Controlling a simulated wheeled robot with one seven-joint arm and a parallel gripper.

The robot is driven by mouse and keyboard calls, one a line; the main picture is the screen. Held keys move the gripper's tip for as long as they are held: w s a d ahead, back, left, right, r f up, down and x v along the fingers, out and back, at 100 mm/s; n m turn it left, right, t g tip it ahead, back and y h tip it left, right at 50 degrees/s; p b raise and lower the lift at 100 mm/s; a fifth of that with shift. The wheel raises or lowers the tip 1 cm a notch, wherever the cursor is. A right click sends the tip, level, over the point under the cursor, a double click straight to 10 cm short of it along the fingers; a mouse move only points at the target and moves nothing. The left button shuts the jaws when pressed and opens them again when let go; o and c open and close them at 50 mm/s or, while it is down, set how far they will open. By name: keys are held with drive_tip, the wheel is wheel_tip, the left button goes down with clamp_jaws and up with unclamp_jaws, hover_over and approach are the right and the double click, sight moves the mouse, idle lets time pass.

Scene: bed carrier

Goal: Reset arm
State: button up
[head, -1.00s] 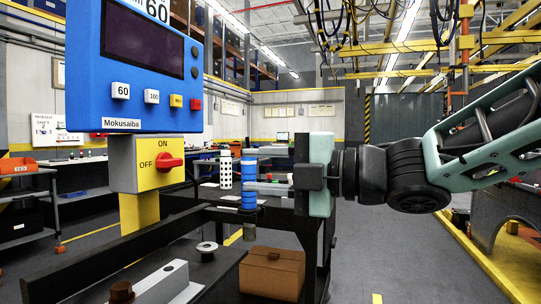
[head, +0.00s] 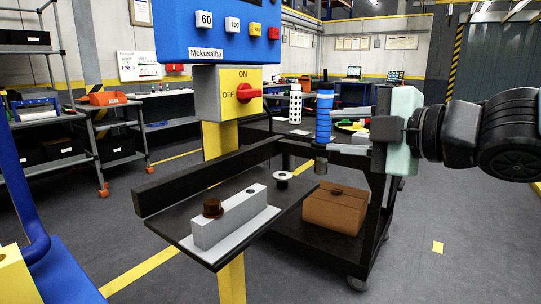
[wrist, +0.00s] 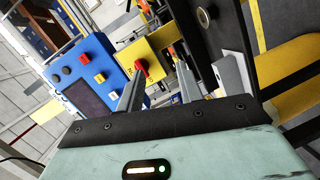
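My gripper (head: 333,130) is at the right in the head view, reaching leftward. Its pale green body holds two grey fingers that stand apart, one above the other. In the wrist view the gripper (wrist: 160,72) also shows two spread fingers with nothing clearly held between them. A yellow switch box (head: 228,101) with a red knob (head: 248,92) stands left of the fingers, apart from them in the head view. The knob's handle looks level, and the labels ON and OFF are above and left of it. The box also shows in the wrist view (wrist: 128,57).
A blue button panel (head: 218,42) is above the box. A blue ribbed cylinder (head: 324,115) appears near the fingertips; its depth is unclear. A dark carrier (head: 172,190) bears a grey block (head: 228,217); a brown box (head: 334,208) is lower. Floor at right is clear.

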drive_tip(key=s+f+m+g+h, duration=0.4)
drive_tip(key=s+f+m, duration=0.15)
drive_tip(key=f, duration=0.45)
drive_tip(key=s+f+m+g+h, duration=0.3)
drive_tip(key=s+f+m+h, duration=0.1)
drive_tip(key=f+m, duration=0.4)
drive_tip(key=s+f+m+g+h, duration=0.2)
drive_tip(key=s+f+g, duration=0.3)
drive_tip(key=s, duration=0.5)
wheel_tip(320, 180, up, 23)
drive_tip(key=s+p, duration=0.1)
drive_tip(key=p, duration=2.2)
drive_tip(key=shift+s+d+f, duration=0.15)
drive_tip(key=shift+d+f, duration=0.05)
drive_tip(key=shift+d, duration=0.15)
